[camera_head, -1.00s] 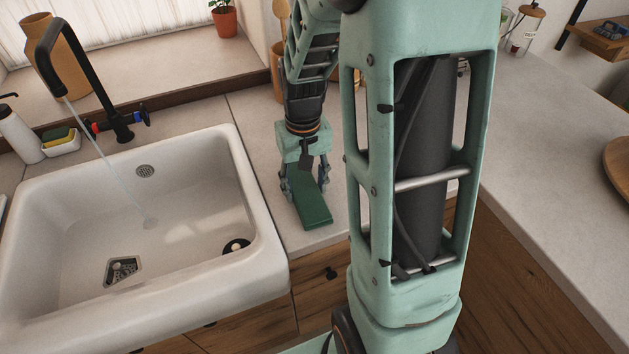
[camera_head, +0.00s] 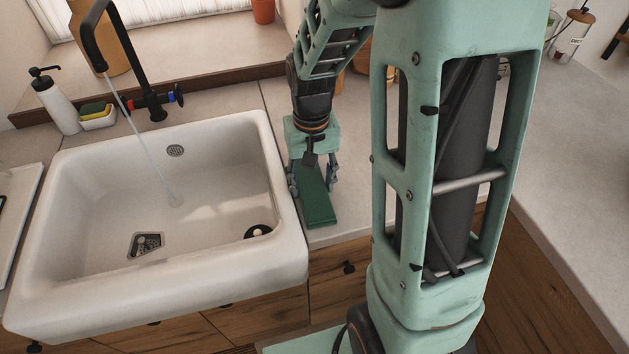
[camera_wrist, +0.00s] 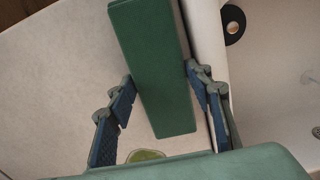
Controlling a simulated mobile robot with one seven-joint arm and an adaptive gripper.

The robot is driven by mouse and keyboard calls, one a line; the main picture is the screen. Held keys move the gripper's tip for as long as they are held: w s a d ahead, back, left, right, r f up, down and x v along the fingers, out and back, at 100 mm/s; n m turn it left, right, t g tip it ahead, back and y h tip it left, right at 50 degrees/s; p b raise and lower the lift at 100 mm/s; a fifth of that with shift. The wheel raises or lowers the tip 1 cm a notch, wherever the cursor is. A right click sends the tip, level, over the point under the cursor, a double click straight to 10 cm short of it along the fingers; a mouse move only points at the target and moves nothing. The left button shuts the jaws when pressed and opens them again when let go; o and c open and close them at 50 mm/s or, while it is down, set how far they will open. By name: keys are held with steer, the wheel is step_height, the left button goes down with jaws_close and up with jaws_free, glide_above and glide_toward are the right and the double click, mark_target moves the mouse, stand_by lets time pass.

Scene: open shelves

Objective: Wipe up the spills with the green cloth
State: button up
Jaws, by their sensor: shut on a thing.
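The green cloth (camera_head: 318,203) is a flat, dark green folded block. My gripper (camera_head: 314,184) is shut on it, just right of the sink on the counter. In the wrist view the cloth (camera_wrist: 152,65) lies between the two blue-padded fingers of my gripper (camera_wrist: 160,88). I cannot tell whether the cloth touches the counter. A small yellow-green spill (camera_wrist: 146,155) shows on the counter in the wrist view, near the palm and partly hidden by it. My arm hides part of the counter in the head view.
The white sink (camera_head: 75,240) stands directly left of my gripper, with water running from the black tap (camera_head: 152,90). A soap bottle (camera_head: 56,103) and a sponge holder (camera_head: 98,118) stand behind it. Counter (camera_head: 570,150) at right is largely clear.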

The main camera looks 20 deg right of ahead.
steer(key=shift+a+r+p, duration=0.1)
steer(key=shift+r+p, duration=2.2)
steer(key=shift+r, duration=0.8)
steer(key=shift+w, duration=0.1)
step_height(320, 180, up, 3)
steer(key=shift+f+p, duration=0.1)
steer(key=shift+p, duration=1)
